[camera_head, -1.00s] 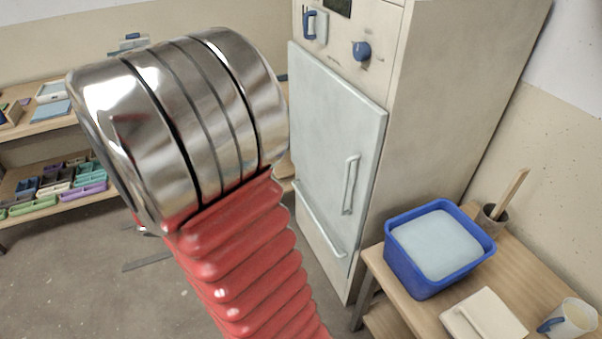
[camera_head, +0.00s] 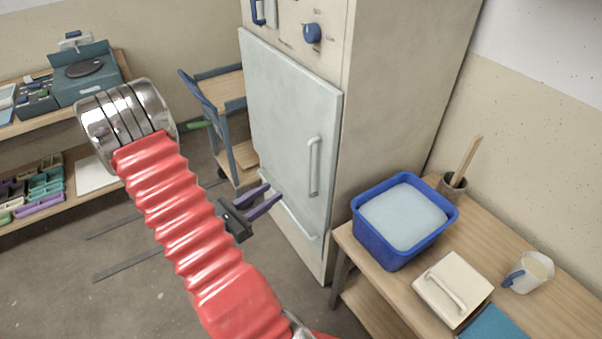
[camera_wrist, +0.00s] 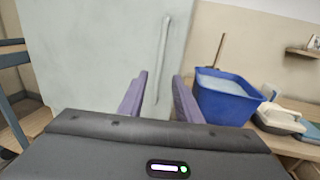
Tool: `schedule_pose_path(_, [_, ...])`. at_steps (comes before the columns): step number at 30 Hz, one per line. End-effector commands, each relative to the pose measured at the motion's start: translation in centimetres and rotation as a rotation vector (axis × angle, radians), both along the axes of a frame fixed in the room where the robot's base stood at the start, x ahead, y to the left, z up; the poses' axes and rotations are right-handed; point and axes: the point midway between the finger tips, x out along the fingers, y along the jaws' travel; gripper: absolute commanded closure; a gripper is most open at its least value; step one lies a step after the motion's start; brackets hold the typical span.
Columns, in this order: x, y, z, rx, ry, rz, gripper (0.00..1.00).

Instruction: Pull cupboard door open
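The pale cupboard door (camera_head: 285,125) is shut in the front of a tall cream cabinet. Its vertical white bar handle (camera_head: 314,166) sits near the door's right edge.
A table at the right holds a blue tub (camera_head: 385,243), a cream lidded box (camera_head: 452,288), a mug (camera_head: 528,272) and a pot with a stick (camera_head: 453,187). A trolley (camera_head: 228,110) stands left of the cabinet. The floor before the door is clear.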

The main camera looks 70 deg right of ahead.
Motion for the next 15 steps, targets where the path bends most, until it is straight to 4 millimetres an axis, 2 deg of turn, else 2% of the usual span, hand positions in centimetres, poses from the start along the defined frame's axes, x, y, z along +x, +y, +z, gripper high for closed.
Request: schedule_pose_path(15, [-0.21,-0.43,-0.09,0.000,0.004,0.003,0.69])
